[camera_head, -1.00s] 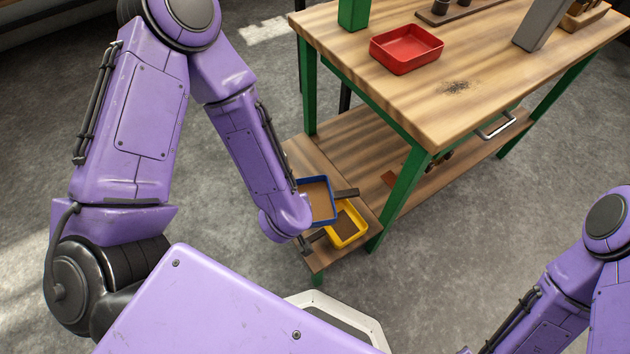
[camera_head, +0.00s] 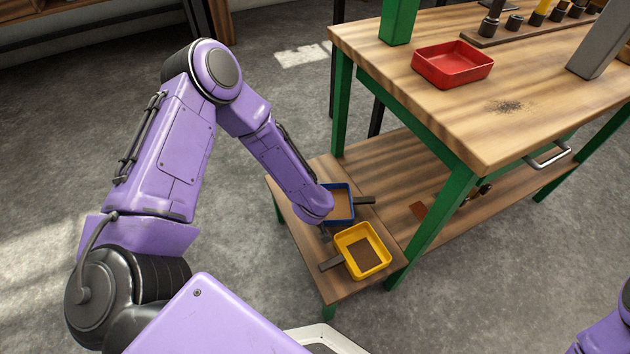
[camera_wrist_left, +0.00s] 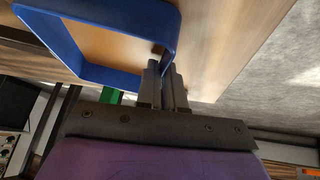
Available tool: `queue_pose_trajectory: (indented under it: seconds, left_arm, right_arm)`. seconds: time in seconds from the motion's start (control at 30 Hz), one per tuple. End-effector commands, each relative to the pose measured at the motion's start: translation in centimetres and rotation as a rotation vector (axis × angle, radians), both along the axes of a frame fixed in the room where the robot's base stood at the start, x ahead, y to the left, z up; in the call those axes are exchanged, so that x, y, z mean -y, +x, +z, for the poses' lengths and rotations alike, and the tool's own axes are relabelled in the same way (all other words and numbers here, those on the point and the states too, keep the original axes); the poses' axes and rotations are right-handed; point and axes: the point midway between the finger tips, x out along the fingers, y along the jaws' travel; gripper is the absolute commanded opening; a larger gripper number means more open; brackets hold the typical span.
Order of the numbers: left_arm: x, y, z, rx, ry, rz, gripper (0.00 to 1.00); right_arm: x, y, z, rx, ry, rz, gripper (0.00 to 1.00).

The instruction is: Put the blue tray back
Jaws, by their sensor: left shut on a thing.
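The blue tray (camera_head: 352,203) is at the far part of the low wooden side shelf (camera_head: 310,255), behind the yellow tray. My left gripper (camera_wrist_left: 166,82) is shut on one blue wall, shown close up in the left wrist view, where the tray (camera_wrist_left: 90,68) has wood around it. The purple wrist hides the tray's left part in the head view. I cannot tell whether its underside touches the shelf. My right gripper is out of view; only a bit of that arm shows at lower right.
The yellow tray (camera_head: 362,251) sits close in front of the blue one. A green-legged workbench (camera_head: 455,110) stands to the right with a red tray (camera_head: 453,65) on top.

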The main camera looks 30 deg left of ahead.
Motion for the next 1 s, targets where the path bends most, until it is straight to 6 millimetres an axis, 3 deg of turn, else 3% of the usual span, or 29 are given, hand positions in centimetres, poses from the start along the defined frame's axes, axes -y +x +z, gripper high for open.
queue_pose_trajectory:
  seconds: [0.27,0.37,0.67,0.77,1.0]
  left_arm:
    - [0.1,0.0,-0.1,0.001,0.000,-0.003,0.00]
    - [0.1,0.0,-0.1,0.001,0.000,-0.003,0.33]
    - [0.1,0.0,0.1,0.001,-0.001,-0.001,0.33]
    - [0.4,-0.3,1.3,0.001,-0.001,-0.003,0.33]
    - [2.1,-3.1,6.7,0.001,-0.001,-0.005,0.33]
  right_arm:
    - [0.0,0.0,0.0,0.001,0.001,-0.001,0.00]
    - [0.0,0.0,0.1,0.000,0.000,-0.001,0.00]
    - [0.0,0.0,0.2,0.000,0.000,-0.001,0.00]
    - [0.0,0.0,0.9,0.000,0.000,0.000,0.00]
    - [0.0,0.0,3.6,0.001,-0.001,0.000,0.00]
